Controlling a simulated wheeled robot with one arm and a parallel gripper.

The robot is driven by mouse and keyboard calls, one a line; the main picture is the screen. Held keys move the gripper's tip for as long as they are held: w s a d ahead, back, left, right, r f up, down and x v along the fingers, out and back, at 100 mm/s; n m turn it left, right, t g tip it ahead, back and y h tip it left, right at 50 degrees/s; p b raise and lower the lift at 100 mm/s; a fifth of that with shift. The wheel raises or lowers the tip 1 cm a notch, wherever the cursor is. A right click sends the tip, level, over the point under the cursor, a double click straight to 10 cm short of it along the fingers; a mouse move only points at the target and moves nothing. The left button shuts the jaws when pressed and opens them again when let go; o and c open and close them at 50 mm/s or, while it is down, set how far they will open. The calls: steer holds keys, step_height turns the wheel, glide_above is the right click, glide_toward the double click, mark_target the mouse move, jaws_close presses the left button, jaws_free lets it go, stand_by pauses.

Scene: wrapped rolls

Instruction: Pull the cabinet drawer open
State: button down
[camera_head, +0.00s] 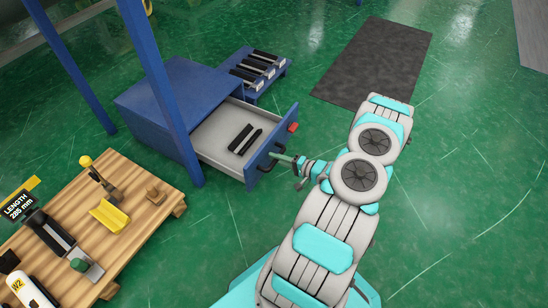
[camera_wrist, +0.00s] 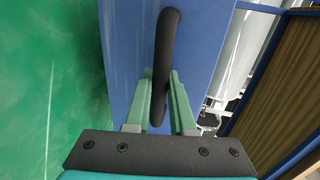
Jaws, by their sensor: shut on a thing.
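The blue cabinet (camera_head: 178,97) stands on the floor in the head view. Its drawer (camera_head: 213,132) is pulled out, with a light grey inside and a blue front (camera_head: 257,163). Two dark bars (camera_head: 245,138) lie in the drawer. My gripper (camera_head: 277,157) is at the drawer front, by the black handle (camera_head: 267,163). In the wrist view, the green fingers (camera_wrist: 160,95) lie on either side of the black handle (camera_wrist: 166,50), shut on it. The blue drawer front (camera_wrist: 205,50) is just behind it.
A wooden workbench (camera_head: 150,222) with several tools and a yellow block (camera_head: 110,215) stands at the lower left. A blue post (camera_head: 165,90) rises before the cabinet. A low blue rack (camera_head: 258,72) holds several dark bars. A dark mat (camera_head: 375,62) lies at the back. Floor on the right is clear.

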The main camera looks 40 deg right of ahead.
steer(key=c, duration=0.8)
jaws_free()
steer(key=shift+o, duration=0.2)
steer(key=v, duration=0.7)
steer(key=shift+s+d, duration=0.15)
steer(key=shift+s, duration=0.25)
